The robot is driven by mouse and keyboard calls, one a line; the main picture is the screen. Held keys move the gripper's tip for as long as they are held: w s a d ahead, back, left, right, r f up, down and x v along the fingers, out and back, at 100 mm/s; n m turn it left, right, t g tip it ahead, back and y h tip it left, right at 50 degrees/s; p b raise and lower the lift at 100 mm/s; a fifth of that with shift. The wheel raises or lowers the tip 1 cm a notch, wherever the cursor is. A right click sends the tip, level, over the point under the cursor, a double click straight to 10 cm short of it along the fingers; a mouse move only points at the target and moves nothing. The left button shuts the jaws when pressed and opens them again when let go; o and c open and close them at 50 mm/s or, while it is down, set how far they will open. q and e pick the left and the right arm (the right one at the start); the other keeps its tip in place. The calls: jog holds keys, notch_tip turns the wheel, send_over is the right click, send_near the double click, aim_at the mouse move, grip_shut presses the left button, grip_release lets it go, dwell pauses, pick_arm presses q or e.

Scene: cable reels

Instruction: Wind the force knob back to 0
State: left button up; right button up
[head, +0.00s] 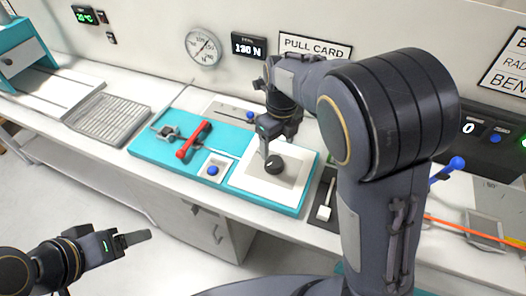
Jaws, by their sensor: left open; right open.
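The force knob looks to be the round black knob (274,165) on a white panel (247,181) at the right of a teal bench unit (151,146). A black display (249,46) on the wall above reads what looks like 130 N. My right gripper (265,151) points down just above and left of the knob, open, with no grip on it that I can see. My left gripper (136,238) is open and empty, out in front of the bench at lower left.
The teal unit also carries a red lever (194,139) and a blue button (212,170) left of the knob. A round gauge (203,47) and a PULL CARD sign (315,47) are on the wall. A grey grate (112,118) lies further left. The floor in front is clear.

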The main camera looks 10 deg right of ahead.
aim_at(274, 161)
jog(key=shift+w+a, duration=0.2)
jog(key=shift+w, duration=0.05)
jog(key=shift+f+m, duration=0.3)
notch_tip(274, 161, down, 7)
jog(key=shift+f, duration=0.1)
jog(key=shift+c, duration=0.2)
jog(key=c, duration=1)
